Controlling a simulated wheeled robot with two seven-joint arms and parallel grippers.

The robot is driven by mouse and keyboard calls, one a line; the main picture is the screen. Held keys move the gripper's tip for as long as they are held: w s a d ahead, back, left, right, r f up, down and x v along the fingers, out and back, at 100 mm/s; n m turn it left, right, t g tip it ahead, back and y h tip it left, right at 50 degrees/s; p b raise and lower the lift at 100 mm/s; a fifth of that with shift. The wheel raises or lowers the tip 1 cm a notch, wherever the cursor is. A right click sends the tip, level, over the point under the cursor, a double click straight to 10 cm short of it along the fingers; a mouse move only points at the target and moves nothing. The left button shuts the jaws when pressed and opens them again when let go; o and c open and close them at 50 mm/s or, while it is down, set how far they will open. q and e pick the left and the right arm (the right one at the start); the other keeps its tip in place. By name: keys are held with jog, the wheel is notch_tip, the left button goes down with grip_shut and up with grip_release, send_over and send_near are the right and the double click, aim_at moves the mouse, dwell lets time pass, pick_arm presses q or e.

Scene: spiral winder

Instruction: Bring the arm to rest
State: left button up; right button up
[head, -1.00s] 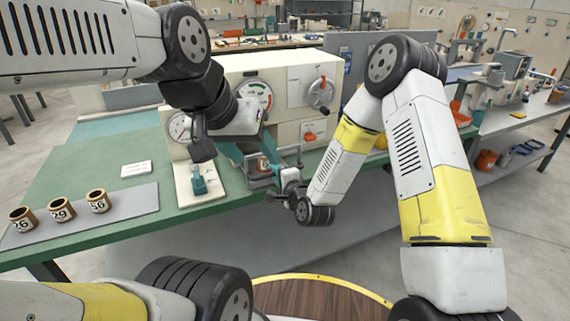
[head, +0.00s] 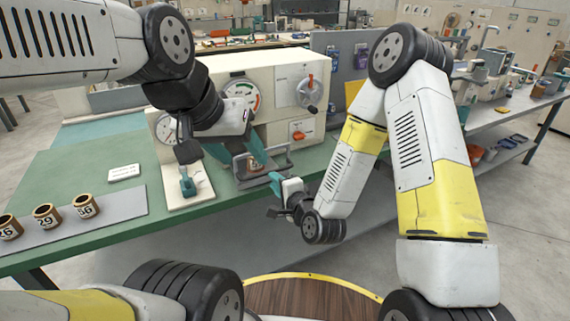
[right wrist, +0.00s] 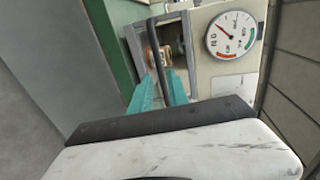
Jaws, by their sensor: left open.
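The cream spiral winder (head: 275,95) stands on the green bench with dials, a crank and an orange knob. A grey holder (head: 246,180) with a bar handle is at its front. In the right wrist view a copper-coloured piece (right wrist: 158,57) sits in an opening behind a dark bar (right wrist: 155,45). My left gripper (head: 242,158) has its teal fingers apart in front of the winder, above and close to the holder; contact cannot be told.
Several things lie on the left bench: numbered rings (head: 46,215) on a grey mat (head: 120,205), a white card (head: 124,172) and a pale plate with a teal clamp (head: 188,184). A side bench (head: 510,112) with equipment stands right. Floor is open between them.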

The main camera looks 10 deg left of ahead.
jog(key=d+r+n+g+h, duration=0.35)
jog(key=d+r+n, duration=0.45)
jog(key=d+r, duration=0.5)
jog(key=s+d+r+n+g+h, duration=0.1)
jog(key=s+d+r, duration=0.3)
jog(key=s, duration=0.6)
jog(key=s+d+r+n+g+h, duration=0.2)
jog(key=s+d+r, duration=0.3)
jog(key=s+d, duration=0.3)
jog(key=shift+s+d+n, duration=0.3)
jog(key=shift+s+n, duration=0.1)
jog(key=shift+s, duration=0.65)
